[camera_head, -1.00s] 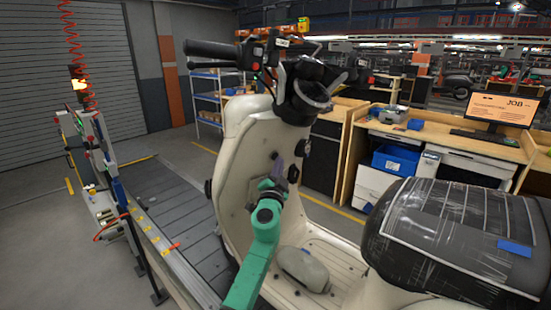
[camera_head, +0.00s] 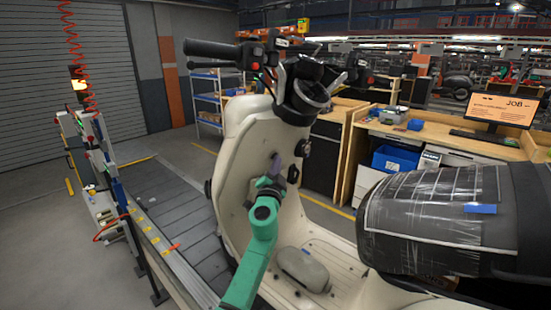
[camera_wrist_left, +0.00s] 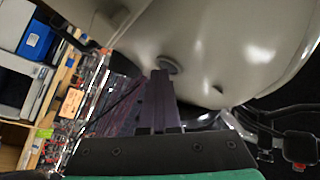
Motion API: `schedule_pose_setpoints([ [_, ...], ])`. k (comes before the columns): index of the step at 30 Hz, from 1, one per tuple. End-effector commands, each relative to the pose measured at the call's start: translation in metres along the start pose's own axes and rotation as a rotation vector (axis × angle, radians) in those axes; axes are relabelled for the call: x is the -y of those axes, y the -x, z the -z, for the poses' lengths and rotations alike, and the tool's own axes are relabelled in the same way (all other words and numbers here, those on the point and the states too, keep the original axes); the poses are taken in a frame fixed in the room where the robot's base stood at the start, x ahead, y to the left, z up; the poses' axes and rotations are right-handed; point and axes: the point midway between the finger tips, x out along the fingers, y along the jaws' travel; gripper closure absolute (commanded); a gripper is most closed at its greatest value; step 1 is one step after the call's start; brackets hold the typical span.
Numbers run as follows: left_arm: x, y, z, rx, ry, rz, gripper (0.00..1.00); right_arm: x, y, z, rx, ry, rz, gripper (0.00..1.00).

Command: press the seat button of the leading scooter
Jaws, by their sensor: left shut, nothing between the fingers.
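The cream scooter (camera_head: 243,150) stands on the slat conveyor. Its seat (camera_head: 440,215), in clear wrap with a blue tag (camera_head: 480,208), sits tilted up, with a dark gap under its near edge. My left gripper (camera_head: 277,164) has its purple fingers shut and empty at the scooter's inner front panel. In the left wrist view the fingertips (camera_wrist_left: 160,76) are at a round grey button (camera_wrist_left: 168,64) and overlap its lower edge; I cannot tell whether they touch it. In the head view the fingers hide that button. My right gripper is not in view.
Handlebars (camera_head: 225,50) rise above my left gripper. A grey hump (camera_head: 303,269) is on the scooter floor. A workbench (camera_head: 455,140) with a monitor and blue bin stands behind. The slat conveyor (camera_head: 180,215) is bare at left, beside a post with a red coiled hose (camera_head: 72,40).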

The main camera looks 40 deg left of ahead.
Motion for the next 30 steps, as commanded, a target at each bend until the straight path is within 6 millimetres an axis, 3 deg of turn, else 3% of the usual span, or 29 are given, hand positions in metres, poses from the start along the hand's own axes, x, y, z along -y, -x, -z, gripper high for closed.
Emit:
schedule_pose_setpoints([
  [23, -0.010, 0.014, 0.010, 0.000, 0.000, 0.000, 1.00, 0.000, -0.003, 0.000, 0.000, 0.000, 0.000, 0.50],
  [30, -0.022, 0.030, 0.020, -0.001, 0.002, -0.001, 1.00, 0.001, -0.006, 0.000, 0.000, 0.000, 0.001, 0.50],
])
